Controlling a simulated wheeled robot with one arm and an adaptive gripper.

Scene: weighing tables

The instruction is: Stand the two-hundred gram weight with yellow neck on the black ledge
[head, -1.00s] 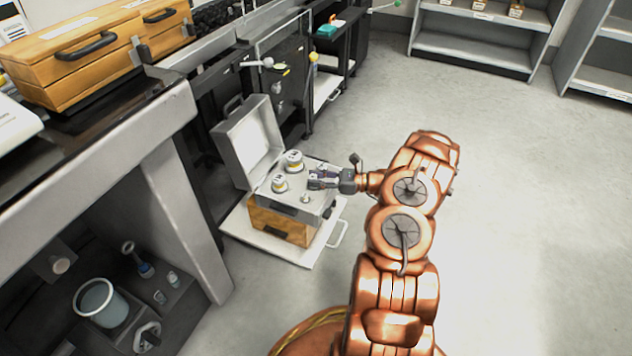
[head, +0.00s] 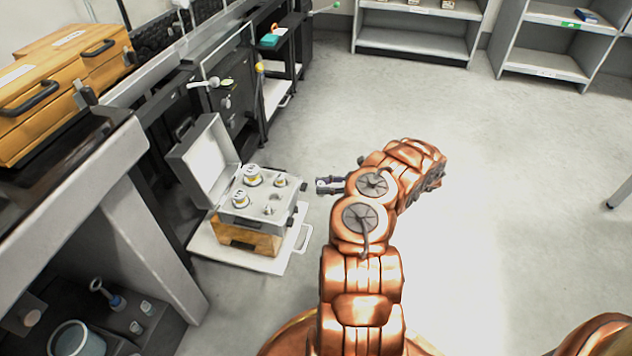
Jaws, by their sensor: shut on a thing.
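My gripper (head: 325,185) is raised in the open space right of the open weight case (head: 264,216). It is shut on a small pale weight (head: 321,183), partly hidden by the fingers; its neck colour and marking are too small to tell. In the case stand two larger silver weights with yellow necks, one at the back (head: 253,177) and one at the front left (head: 240,200). A smaller weight (head: 280,181) stands at the back right. A small round feature at the front right is unclear. I cannot tell for sure which dark surface is the black ledge.
The case has its lid (head: 205,160) raised and rests on a wooden box (head: 247,240) on a white tray (head: 205,248). A workbench with wooden cases (head: 60,85) runs along the left. Grey shelves (head: 415,42) stand at the back. The floor (head: 500,200) at right is clear.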

